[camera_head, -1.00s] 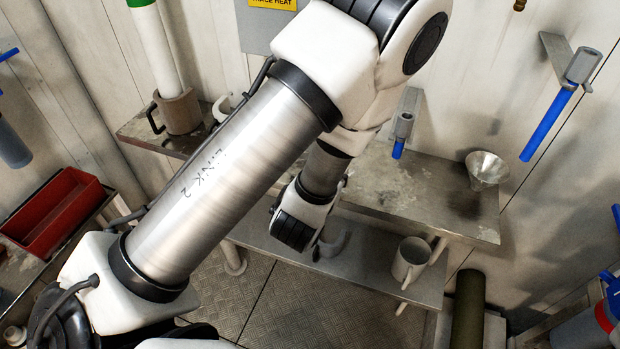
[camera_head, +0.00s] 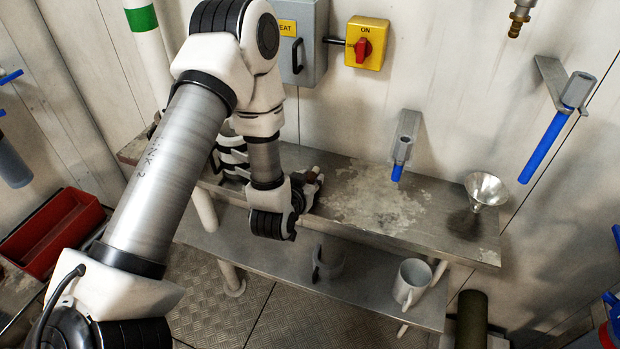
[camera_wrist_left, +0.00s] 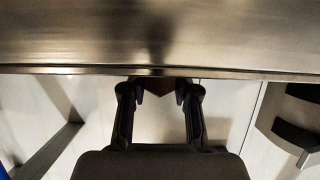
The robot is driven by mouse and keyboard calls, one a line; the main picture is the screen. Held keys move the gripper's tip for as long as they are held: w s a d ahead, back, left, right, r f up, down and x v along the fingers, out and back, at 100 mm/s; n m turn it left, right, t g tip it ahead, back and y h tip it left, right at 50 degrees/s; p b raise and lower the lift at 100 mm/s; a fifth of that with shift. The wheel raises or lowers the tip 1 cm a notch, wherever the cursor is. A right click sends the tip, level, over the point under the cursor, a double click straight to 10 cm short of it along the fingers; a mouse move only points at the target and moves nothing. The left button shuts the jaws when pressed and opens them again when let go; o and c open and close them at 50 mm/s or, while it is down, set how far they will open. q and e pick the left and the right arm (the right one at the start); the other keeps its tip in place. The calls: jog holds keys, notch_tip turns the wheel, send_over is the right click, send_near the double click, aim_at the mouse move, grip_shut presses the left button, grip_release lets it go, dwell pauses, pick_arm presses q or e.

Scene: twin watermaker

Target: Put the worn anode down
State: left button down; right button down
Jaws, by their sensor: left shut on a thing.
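My left gripper (camera_head: 312,183) is at the upper steel bench (camera_head: 440,215), near its front edge, and is mostly hidden by my own wrist. In the left wrist view its two fingers (camera_wrist_left: 162,90) are closed in on a small brown piece, the worn anode (camera_wrist_left: 166,86). A brownish end of the anode (camera_head: 316,172) also shows in the head view, just above the bench top. I cannot tell whether it touches the bench. My right gripper is not in view.
A metal funnel (camera_head: 486,189) stands at the bench's right end. A grey holder with a blue tip (camera_head: 404,146) hangs behind the bench. A mug (camera_head: 411,283) stands on the lower shelf. A red tray (camera_head: 52,235) is at left. The stained bench middle is clear.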

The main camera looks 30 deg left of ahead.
pick_arm(q)
jog(key=shift+s+f, duration=0.1)
jog(key=shift+f, duration=0.1)
jog(key=c, duration=0.9)
grip_release()
jog(key=shift+o, duration=0.2)
